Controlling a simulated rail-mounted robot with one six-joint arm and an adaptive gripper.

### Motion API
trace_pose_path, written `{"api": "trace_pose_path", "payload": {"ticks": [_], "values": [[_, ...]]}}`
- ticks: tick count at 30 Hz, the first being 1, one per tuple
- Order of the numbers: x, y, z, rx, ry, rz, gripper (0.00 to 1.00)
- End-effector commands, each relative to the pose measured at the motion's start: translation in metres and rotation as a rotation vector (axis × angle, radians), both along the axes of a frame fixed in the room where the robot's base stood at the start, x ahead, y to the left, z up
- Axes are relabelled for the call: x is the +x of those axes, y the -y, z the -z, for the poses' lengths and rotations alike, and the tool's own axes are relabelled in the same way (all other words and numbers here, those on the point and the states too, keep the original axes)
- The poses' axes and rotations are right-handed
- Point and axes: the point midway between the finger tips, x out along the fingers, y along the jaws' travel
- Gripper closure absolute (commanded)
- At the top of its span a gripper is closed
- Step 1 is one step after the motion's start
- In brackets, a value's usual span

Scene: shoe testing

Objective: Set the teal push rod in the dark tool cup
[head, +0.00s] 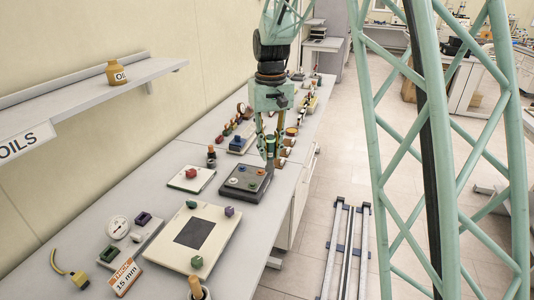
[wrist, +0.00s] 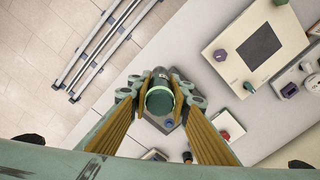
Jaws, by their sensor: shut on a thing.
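My gripper (head: 269,140) hangs upright over the far right part of a dark button box. It is shut on the teal push rod (wrist: 160,101), whose round end shows between the yellow fingers in the wrist view. In the head view the rod (head: 270,152) points down from the fingers; I cannot tell whether its lower end touches the box. A cup-like holder with a brown wooden handle (head: 195,286) in it is cut off by the bottom edge of the head view. I cannot tell for sure that it is the dark tool cup.
The dark box (head: 238,193) carries several coloured knobs. A dark bottle (head: 211,157) stands behind the box. A shelf (head: 60,110) runs along the left wall.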

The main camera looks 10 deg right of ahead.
Motion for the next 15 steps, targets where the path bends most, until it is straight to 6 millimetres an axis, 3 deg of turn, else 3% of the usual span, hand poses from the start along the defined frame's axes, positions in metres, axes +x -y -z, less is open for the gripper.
{"api": "trace_pose_path", "payload": {"ticks": [6,15], "values": [[-0.02,0.0,-0.004,0.0,0.002,0.039,0.93],[-0.026,0.0,-0.006,0.0,0.001,0.052,0.93]]}}
